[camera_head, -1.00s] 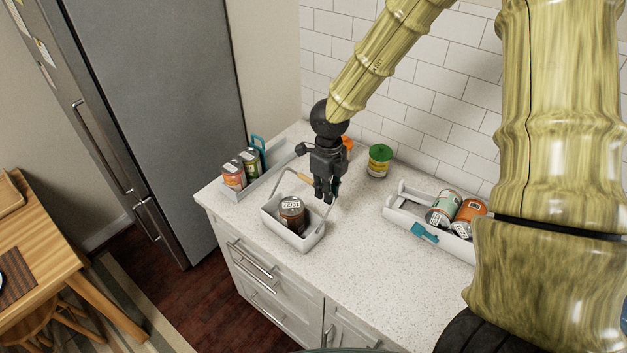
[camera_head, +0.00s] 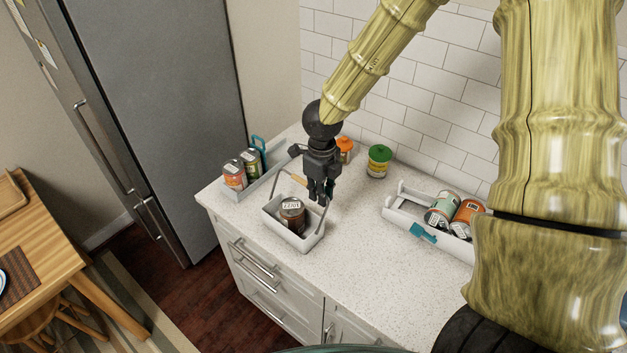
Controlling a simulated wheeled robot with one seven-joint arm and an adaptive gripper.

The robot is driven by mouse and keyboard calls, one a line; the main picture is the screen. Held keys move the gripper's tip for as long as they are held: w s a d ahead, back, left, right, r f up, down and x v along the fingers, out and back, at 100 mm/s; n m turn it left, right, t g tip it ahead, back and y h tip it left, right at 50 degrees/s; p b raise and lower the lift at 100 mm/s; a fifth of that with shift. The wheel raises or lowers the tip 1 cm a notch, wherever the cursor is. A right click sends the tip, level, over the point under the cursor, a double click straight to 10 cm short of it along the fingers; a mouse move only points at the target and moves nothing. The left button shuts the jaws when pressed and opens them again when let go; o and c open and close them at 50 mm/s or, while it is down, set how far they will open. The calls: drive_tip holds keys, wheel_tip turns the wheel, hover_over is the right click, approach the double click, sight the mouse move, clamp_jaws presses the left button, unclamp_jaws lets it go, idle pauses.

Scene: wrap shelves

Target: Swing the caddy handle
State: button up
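A small light-grey caddy (camera_head: 306,240) stands on the counter with one brown can (camera_head: 292,214) in it. Its thin bail handle (camera_head: 276,185) is raised above the box, with a tan grip (camera_head: 299,180) at the top. My dark gripper (camera_head: 318,197) points down over the caddy's back right side, beside the grip. It overlaps part of the handle, and I cannot tell whether it touches it. The fingers look close together, but their gap and anything between them are too small to make out.
A grey holder with a blue handle (camera_head: 259,144) and cans stands at left. A white caddy with a teal latch (camera_head: 424,233) and two lying cans is at right. A green-lidded can (camera_head: 379,161) and an orange item (camera_head: 345,147) stand behind. The front counter is clear.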

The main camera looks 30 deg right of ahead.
drive_tip(key=shift+a+r, duration=0.1)
idle(0.4)
drive_tip(key=shift+s+a+r+p, duration=0.25)
drive_tip(key=shift+a, duration=0.4)
drive_tip(key=shift+s+a+r+p, duration=0.2)
drive_tip(key=shift+s+a+r, duration=0.05)
drive_tip(key=shift+a, duration=0.4)
drive_tip(key=shift+a, duration=0.1)
drive_tip(key=shift+s+a+r, duration=0.1)
drive_tip(key=shift+s+a, duration=0.1)
drive_tip(key=shift+a, duration=0.25)
drive_tip(key=shift+s+a, duration=0.2)
drive_tip(key=shift+a, duration=0.35)
drive_tip(key=o, duration=0.4)
